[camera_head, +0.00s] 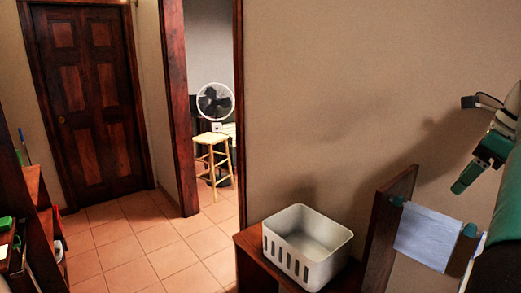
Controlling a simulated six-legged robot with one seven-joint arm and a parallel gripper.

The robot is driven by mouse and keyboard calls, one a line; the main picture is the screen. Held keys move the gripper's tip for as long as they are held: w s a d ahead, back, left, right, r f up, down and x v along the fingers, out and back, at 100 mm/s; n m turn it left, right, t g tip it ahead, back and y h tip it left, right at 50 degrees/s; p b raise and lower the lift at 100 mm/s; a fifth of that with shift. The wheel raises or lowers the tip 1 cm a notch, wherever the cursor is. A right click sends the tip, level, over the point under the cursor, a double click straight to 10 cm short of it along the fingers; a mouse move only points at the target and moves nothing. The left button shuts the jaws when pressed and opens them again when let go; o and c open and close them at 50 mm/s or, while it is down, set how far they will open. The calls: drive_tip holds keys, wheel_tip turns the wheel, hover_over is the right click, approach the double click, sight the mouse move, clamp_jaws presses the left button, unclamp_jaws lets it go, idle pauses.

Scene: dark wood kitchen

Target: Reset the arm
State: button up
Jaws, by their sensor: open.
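My gripper (480,160) is at the right edge, raised in front of the beige wall. A green finger points down and left, with dark parts behind it. The jaws are open, with nothing seen between them. Part of my arm is cut off by the right edge. A small black part with a cable sits above the finger. The gripper is above and to the right of a blue-white cloth (427,236) and apart from it.
A white slotted basket (318,268) stands on a wooden surface (251,249) below. A wooden panel (386,225) rises beside the cloth. A stool (211,140) and fan (215,102) show through the doorway. A shelf (36,190) is at left. The tiled floor (150,240) is clear.

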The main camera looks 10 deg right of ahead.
drive_tip(key=a+f+n, duration=0.5)
drive_tip(key=a+n, duration=0.3)
drive_tip(key=a, duration=0.2)
drive_tip(key=a+f+n, duration=0.4)
drive_tip(key=a+n, duration=0.3)
drive_tip(key=a, duration=0.4)
drive_tip(key=s+a+f+n+h, duration=0.1)
drive_tip(key=s+a+f+n, duration=0.2)
drive_tip(key=a+f+n, duration=0.3)
drive_tip(key=s+a+f+n+t+h, duration=0.1)
drive_tip(key=s+a+f+n, duration=0.2)
drive_tip(key=a+f+n, duration=0.4)
drive_tip(key=shift+a+f+n+t, duration=0.15)
drive_tip(key=shift+a+n+t, duration=0.15)
drive_tip(key=shift+n, duration=0.8)
